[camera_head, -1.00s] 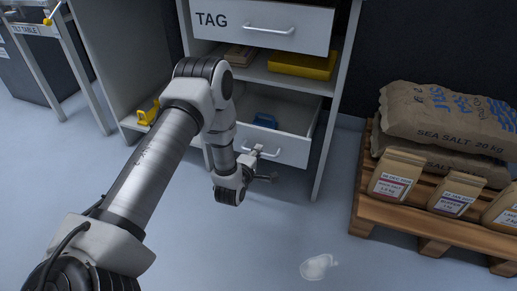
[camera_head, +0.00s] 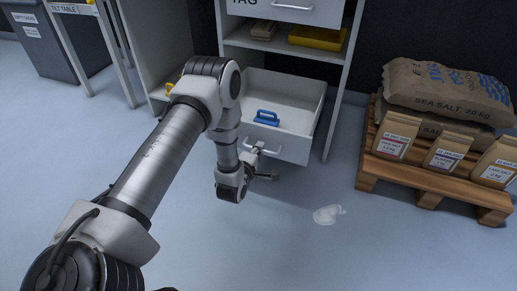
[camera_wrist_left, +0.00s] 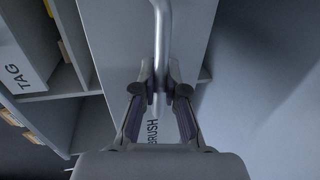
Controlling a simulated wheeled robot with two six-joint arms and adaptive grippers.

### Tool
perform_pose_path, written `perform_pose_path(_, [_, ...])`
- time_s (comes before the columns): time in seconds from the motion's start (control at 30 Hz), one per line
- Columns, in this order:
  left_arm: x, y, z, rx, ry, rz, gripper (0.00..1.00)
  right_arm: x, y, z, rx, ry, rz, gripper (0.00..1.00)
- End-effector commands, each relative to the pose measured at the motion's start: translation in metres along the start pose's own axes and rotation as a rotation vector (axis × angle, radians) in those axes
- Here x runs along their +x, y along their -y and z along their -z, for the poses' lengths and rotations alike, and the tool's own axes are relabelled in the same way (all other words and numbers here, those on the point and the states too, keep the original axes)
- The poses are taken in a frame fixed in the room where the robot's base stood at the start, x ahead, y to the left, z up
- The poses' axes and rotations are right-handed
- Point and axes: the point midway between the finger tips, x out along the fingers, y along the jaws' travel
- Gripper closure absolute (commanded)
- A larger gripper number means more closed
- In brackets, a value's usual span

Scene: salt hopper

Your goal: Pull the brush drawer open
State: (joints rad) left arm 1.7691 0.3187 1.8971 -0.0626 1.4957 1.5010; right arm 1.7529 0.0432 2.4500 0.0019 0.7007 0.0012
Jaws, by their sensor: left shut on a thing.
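The brush drawer (camera_head: 292,150) is the low white drawer of the cabinet and stands well out, its inside in view. A blue brush (camera_head: 266,118) lies in it. My left gripper (camera_head: 257,160) is at the drawer front. In the left wrist view its fingers (camera_wrist_left: 160,88) are shut on the metal handle (camera_wrist_left: 163,40), one on each side of the bar. Part of the drawer's label (camera_wrist_left: 153,131) shows behind the fingers. My right gripper is not in view.
The TAG drawer (camera_head: 300,8) above is shut. A shelf between holds a yellow tray (camera_head: 317,38). A pallet (camera_head: 425,190) with salt sacks stands at the right. A white spill (camera_head: 327,215) lies on the otherwise clear floor in front.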

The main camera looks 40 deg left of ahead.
Motion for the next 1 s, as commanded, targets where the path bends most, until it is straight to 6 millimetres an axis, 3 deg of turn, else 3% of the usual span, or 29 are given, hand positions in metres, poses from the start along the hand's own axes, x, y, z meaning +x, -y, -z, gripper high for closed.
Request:
perform_pose_path(0.33, [0.0, 0.0, 0.0, 0.0, 0.0, -0.001, 1.0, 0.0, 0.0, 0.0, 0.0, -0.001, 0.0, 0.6])
perform_pose_path(0.4, [0.0, 0.0, 0.0, 0.0, 0.0, -0.001, 0.72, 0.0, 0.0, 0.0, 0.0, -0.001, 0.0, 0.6])
perform_pose_path(0.43, [0.0, 0.0, 0.0, 0.0, 0.0, -0.001, 0.63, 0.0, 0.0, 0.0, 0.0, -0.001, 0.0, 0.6])
perform_pose_path(0.77, [-0.002, 0.0, 0.0, 0.0, 0.0, 0.0, 0.63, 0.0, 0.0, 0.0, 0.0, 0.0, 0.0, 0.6])
perform_pose_path(0.87, [-0.012, 0.0, 0.0, -0.001, 0.0, 0.001, 0.63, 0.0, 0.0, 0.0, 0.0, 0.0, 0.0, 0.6])
perform_pose_path(1.0, [-0.042, 0.001, 0.0, -0.001, 0.0, 0.005, 0.63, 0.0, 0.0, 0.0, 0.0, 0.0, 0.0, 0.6])
